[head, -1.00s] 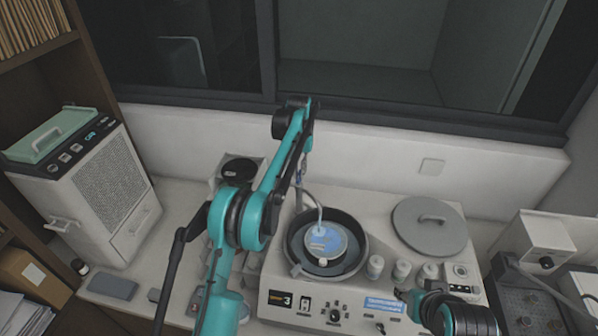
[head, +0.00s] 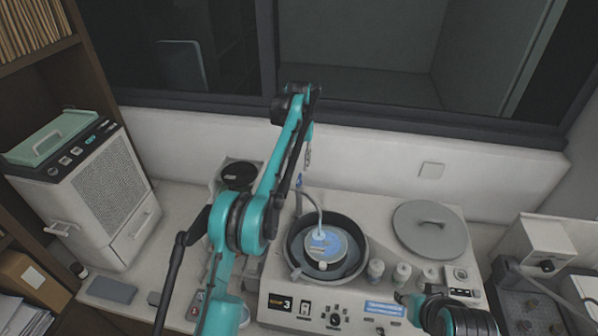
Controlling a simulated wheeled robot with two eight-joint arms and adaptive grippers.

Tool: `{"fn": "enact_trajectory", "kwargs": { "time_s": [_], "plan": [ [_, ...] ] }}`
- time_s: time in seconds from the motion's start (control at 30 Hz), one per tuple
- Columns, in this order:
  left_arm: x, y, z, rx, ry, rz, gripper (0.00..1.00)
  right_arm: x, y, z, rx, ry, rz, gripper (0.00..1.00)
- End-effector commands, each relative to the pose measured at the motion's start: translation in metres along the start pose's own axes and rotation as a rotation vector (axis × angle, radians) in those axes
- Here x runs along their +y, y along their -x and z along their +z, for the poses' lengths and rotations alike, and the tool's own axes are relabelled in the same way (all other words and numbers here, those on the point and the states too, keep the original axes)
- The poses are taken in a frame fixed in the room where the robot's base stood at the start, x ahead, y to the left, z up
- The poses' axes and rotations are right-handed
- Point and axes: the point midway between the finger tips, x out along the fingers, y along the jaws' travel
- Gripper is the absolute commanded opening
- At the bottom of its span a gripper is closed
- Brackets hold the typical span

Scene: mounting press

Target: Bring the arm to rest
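My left arm comes in from the lower left and reaches up behind the mounting press (head: 280,286). My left gripper (head: 308,158) hangs small and dark near the wall, above the back edge of the press and apart from it. Its fingers are too small to read. My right arm shows only as a teal and black part at the bottom right, in front of the press; its gripper fingers cannot be made out. The press has a round dark bowl (head: 296,268) with a blue-topped piece (head: 327,246) inside.
A grey round lid (head: 430,232) lies on the press at the right, with several small white bottles (head: 401,273) before it. A white cabinet unit (head: 85,195) stands at the left. Grey equipment (head: 545,243) stands at the far right. The wall and window close off the back.

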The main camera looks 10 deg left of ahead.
Motion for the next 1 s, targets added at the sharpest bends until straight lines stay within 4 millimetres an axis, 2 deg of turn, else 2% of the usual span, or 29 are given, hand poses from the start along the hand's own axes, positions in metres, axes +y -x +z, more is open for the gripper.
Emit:
{"fn": "enact_trajectory", "kwargs": {
  "time_s": [0.2,0.7,0.87,1.0],
  "plan": [
    [0.000,0.019,-0.001,0.000,0.000,0.000,0.30,0.000,0.000,0.000,0.000,0.000,0.000,0.40],
    [0.000,0.021,0.000,0.002,0.000,0.000,0.30,0.000,-0.002,0.001,0.000,0.000,0.000,0.40],
    [-0.003,0.021,0.011,0.037,0.000,0.002,0.30,0.000,-0.020,0.014,0.000,0.000,0.000,0.40],
    [-0.007,0.019,0.038,0.103,-0.002,0.005,0.30,0.000,-0.050,0.036,0.000,0.000,0.000,0.40]
  ]
}}
